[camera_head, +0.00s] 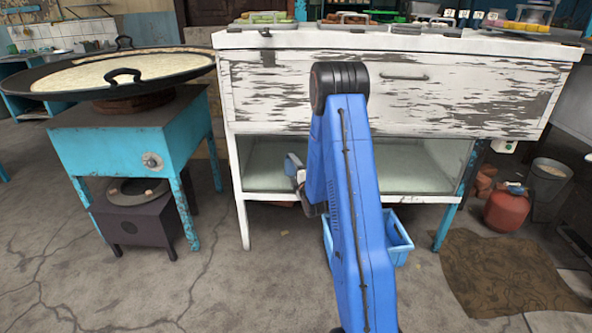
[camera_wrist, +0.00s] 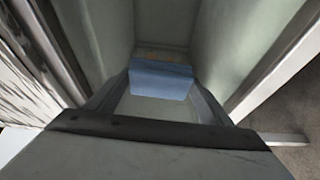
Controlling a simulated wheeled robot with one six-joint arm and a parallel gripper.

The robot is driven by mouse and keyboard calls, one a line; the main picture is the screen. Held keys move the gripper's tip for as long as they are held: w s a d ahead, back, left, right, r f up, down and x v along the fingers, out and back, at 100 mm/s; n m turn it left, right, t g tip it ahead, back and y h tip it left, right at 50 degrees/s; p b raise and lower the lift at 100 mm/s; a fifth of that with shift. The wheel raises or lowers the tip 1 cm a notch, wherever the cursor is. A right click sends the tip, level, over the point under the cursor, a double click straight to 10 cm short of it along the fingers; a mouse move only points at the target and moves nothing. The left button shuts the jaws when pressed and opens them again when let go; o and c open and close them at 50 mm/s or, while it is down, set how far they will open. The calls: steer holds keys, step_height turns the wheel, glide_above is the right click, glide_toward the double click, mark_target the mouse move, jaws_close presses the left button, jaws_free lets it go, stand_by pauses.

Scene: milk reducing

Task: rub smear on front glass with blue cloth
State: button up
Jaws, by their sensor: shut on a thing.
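My gripper (camera_head: 300,183) is at the left side of my raised blue arm, in front of the lower part of the white counter. It is shut on a blue cloth (camera_head: 293,163), of which only a small part shows in the head view. In the wrist view the cloth (camera_wrist: 160,80) is a folded blue block at the fingertips. The front glass (camera_head: 415,165) is the greenish pane under the counter's peeling white panel. My arm hides its middle. I cannot make out the smear, nor tell whether the cloth touches the glass.
A wide black pan (camera_head: 120,72) of milk sits on a blue stove (camera_head: 105,135) at the left. A blue crate (camera_head: 401,241) stands on the floor, partly behind my arm. A red gas cylinder (camera_head: 506,208) and a mat (camera_head: 510,272) are at the right. Floor at front left is clear.

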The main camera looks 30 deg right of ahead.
steer(key=shift+w+a, duration=0.55)
steer(key=shift+a, duration=0.25)
steer(key=shift+w+a, duration=0.55)
steer(key=shift+a, duration=0.25)
steer(key=shift+r, duration=0.9)
steer(key=s+d, duration=0.4)
steer(key=d, duration=0.2)
steer(key=shift+s+d, duration=0.1)
steer(key=shift+s, duration=0.1)
steer(key=shift+s+a, duration=0.55)
steer(key=shift+s, duration=0.25)
steer(key=shift+s+a, duration=0.55)
steer(key=shift+s, duration=0.25)
steer(key=shift+s+a, duration=0.55)
steer(key=shift+s, duration=0.25)
steer(key=shift+s+a, duration=0.45)
steer(key=shift+s, duration=0.2)
steer(key=shift+s+a, duration=0.4)
steer(key=shift+s, duration=0.2)
